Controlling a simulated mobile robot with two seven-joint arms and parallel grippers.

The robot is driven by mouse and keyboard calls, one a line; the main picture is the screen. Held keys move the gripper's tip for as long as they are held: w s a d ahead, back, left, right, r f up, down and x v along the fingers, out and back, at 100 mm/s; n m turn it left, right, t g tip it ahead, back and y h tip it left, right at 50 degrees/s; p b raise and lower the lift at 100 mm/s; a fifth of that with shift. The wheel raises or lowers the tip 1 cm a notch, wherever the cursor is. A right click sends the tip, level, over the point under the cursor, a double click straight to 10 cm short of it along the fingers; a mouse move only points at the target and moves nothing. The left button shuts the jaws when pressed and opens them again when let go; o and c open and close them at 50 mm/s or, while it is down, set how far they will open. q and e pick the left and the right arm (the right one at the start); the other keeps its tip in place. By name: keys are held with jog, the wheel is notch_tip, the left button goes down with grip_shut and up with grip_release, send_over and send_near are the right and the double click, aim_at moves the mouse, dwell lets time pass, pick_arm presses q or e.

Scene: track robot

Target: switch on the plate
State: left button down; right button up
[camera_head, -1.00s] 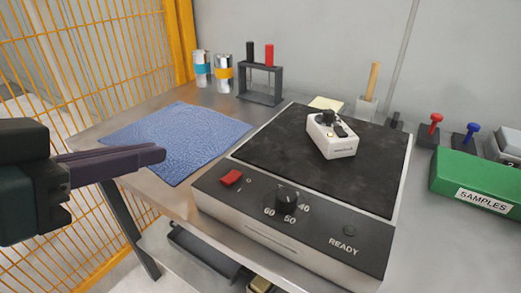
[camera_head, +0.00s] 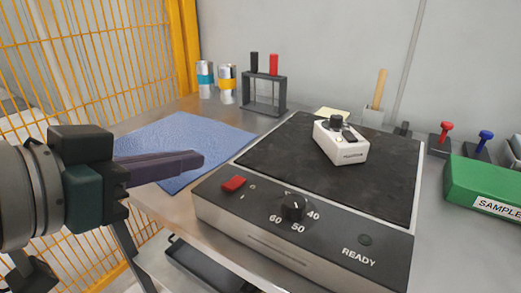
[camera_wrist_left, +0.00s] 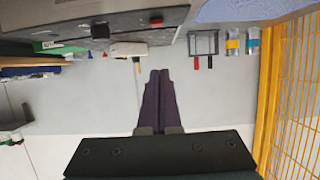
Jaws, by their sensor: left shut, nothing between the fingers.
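The hot plate (camera_head: 300,257) stands on a metal bench with a dark flat top (camera_head: 290,165). Its front panel has a red rocker switch (camera_head: 233,184) at the left, marked O and I, a black dial (camera_head: 294,208) and a READY lamp (camera_head: 365,240) that looks dark. My left gripper (camera_head: 200,160) is shut and empty, left of the red switch and a little above it in the picture, apart from it. In the left wrist view the closed fingers (camera_wrist_left: 160,75) show, with the red switch (camera_wrist_left: 156,21) near the top edge. My right gripper is not seen.
A white device with a knob (camera_head: 340,143) sits on the plate top. A blue cloth (camera_head: 185,140) lies left of the plate. Two cans, a rack (camera_head: 263,95), and a green SAMPLES box (camera_head: 485,185) stand around it. Yellow mesh fencing (camera_head: 70,60) is at the left.

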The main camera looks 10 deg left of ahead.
pick_arm(q)
jog(key=b, duration=0.2)
send_over(236, 180)
jog(key=s+a, duration=0.1)
jog(key=s, duration=0.2)
notch_tip(236, 180, down, 2)
jog(key=shift+f, duration=0.25)
jog(key=f, duration=0.2)
jog(key=shift+s+a+f+b, duration=0.1)
jog(key=shift+s+f+b, duration=0.2)
jog(key=shift+f+b, duration=0.1)
jog(key=shift+s+f, duration=0.1)
jog(key=shift+f, duration=0.4)
jog(key=shift+f, duration=0.1)
jog(key=shift+s+a+f, duration=0.1)
jog(key=shift+s+f, duration=0.05)
jog(key=shift+f, duration=0.4)
jog(key=shift+r, duration=0.15)
jog(key=shift+r+p, duration=0.85)
jog(key=shift+p, duration=0.15)
